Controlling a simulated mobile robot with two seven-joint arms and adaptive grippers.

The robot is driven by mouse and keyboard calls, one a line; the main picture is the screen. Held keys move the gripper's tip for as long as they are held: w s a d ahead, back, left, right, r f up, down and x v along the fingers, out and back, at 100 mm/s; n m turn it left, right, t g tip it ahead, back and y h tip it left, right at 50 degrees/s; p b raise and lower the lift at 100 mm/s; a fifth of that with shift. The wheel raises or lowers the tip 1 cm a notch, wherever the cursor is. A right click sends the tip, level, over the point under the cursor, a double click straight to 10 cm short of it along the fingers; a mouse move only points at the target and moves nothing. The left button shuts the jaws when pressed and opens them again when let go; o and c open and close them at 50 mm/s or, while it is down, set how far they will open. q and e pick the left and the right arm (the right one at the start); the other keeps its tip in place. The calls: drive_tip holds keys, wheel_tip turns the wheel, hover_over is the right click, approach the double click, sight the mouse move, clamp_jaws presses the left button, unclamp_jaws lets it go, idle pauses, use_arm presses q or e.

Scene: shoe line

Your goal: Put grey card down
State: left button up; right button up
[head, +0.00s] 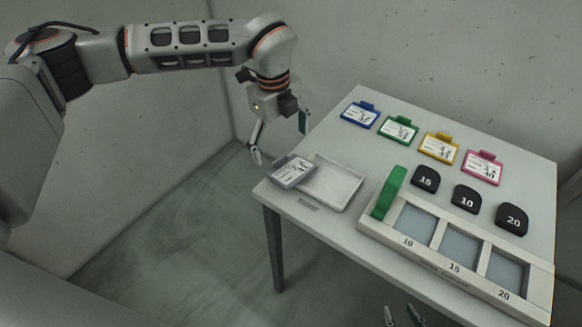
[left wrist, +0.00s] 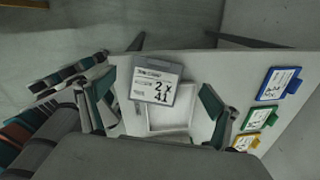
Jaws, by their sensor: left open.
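The grey card (head: 293,171), printed "2 x 41", lies at the left end of the white tray (head: 347,203), overlapping its rim and partly outside it. It also shows in the left wrist view (left wrist: 157,80), between the two fingers. My left gripper (head: 280,138) is open and empty above the card, with its fingers spread and clear of it. In the left wrist view my left gripper (left wrist: 157,101) has one finger on each side of the card and tray. Only the fingertips of my right gripper (head: 401,316) show, apart, at the bottom edge of the head view.
Blue (head: 360,114), green (head: 398,129), yellow (head: 438,148) and pink (head: 482,167) cards lie along the table's back. Black pieces 15 (head: 425,179), 10 (head: 466,199) and 20 (head: 512,219) lie before a slotted rack (head: 452,272) with a green upright piece (head: 389,193).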

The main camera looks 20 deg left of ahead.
sight(280, 159)
use_arm(q)
drive_tip(key=f, duration=0.6)
drive_tip(key=shift+w+a, duration=0.25)
drive_tip(key=shift+r, duration=0.1)
drive_tip(key=shift+c, duration=0.3)
drive_tip(key=c, duration=2.1)
drive_tip(key=shift+o, duration=0.2)
drive_tip(key=shift+r, duration=0.15)
